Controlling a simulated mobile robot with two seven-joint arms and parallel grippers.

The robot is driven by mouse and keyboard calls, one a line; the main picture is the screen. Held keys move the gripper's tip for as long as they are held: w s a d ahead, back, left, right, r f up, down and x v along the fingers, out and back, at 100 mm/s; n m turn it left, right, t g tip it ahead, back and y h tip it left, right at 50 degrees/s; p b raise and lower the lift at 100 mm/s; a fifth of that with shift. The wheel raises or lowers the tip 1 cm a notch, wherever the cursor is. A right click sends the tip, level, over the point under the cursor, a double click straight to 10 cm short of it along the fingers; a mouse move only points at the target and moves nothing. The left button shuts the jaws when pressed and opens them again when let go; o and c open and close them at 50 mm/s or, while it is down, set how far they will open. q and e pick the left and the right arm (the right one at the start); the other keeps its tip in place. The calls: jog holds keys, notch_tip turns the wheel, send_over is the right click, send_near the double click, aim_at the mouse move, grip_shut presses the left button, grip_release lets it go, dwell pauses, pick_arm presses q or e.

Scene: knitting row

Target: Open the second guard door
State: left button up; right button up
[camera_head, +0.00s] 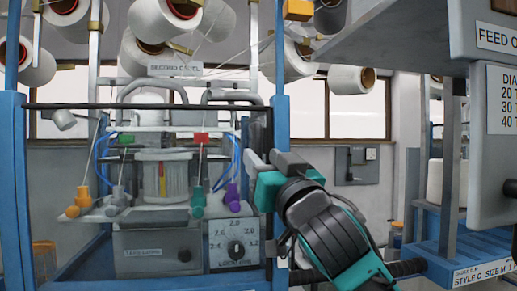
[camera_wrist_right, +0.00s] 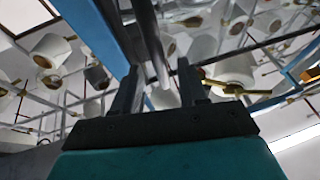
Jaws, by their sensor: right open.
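The guard door appears as a clear panel with a thin dark frame (camera_head: 150,106) across the machine's front, between two blue posts. It looks shut. A small sign above reads "SECOND C…", partly unclear (camera_head: 175,70). My right gripper (camera_head: 268,157) is at the door's right edge, in front of the right blue post (camera_head: 281,120). It is open. In the right wrist view, a grey round bar (camera_wrist_right: 150,45), perhaps the door's handle, reaches toward the space between the open fingers (camera_wrist_right: 158,85). I cannot tell whether the fingers touch it. My left gripper is out of view.
Behind the door are the knitting cylinder (camera_head: 163,175), coloured yarn guides and a dial plate (camera_head: 234,243). White yarn cones (camera_head: 352,80) hang above. A grey box with signs (camera_head: 492,140) and a blue shelf (camera_head: 455,255) stand at right.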

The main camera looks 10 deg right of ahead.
aim_at(260, 156)
jog(key=shift+x, duration=1.6)
jog(key=shift+c, duration=0.3)
grip_shut()
